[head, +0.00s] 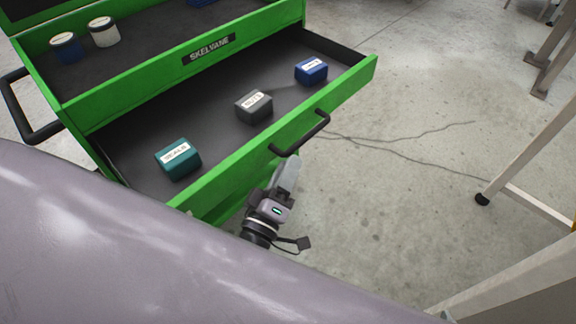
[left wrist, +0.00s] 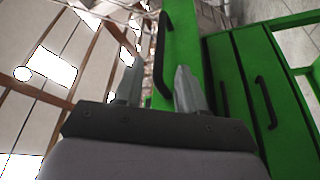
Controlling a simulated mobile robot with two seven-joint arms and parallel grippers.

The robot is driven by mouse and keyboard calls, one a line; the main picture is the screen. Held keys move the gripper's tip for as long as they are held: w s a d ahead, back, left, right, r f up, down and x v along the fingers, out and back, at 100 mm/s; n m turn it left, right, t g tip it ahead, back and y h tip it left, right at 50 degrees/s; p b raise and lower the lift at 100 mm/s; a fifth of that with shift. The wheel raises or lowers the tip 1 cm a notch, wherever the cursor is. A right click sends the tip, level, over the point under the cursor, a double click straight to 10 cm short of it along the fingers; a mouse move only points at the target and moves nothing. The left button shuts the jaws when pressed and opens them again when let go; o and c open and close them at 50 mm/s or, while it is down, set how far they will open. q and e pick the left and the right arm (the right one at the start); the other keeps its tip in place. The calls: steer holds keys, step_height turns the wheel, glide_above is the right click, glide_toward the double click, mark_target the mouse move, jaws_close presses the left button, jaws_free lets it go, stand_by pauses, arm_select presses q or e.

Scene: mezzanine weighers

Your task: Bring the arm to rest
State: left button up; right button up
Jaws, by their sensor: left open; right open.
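My left gripper (head: 284,178) is low beside the front of the open green drawer (head: 340,85), just below its black handle (head: 301,134) in the head view. In the left wrist view my left gripper (left wrist: 158,85) has its two fingers apart with nothing held between them. The drawer handle (left wrist: 160,52) shows beyond the fingertips, and I cannot tell how wide the gap to it is. My right gripper is in neither view. A large mauve part of my own arm covers the lower left of the head view.
The drawer holds a teal box (head: 178,158), a grey box (head: 253,106) and a blue box (head: 311,70). Two small jars, one blue (head: 66,48) and one white (head: 103,32), stand on the cabinet top. A pale-legged stand (head: 530,150) is at right.

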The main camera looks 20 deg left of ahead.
stand_by(0.3)
arm_select(q)
steer(key=s+a+f+m+g+h+p, duration=0.1)
steer(key=s+a+f+m+g, duration=0.3)
steer(key=s+f+m+g, duration=0.6)
step_height(320, 180, down, 3)
steer(key=s+m+h, duration=0.1)
steer(key=s+m, duration=0.1)
steer(key=m, duration=0.2)
steer(key=shift+s+r, duration=0.15)
steer(key=shift+s, duration=0.2)
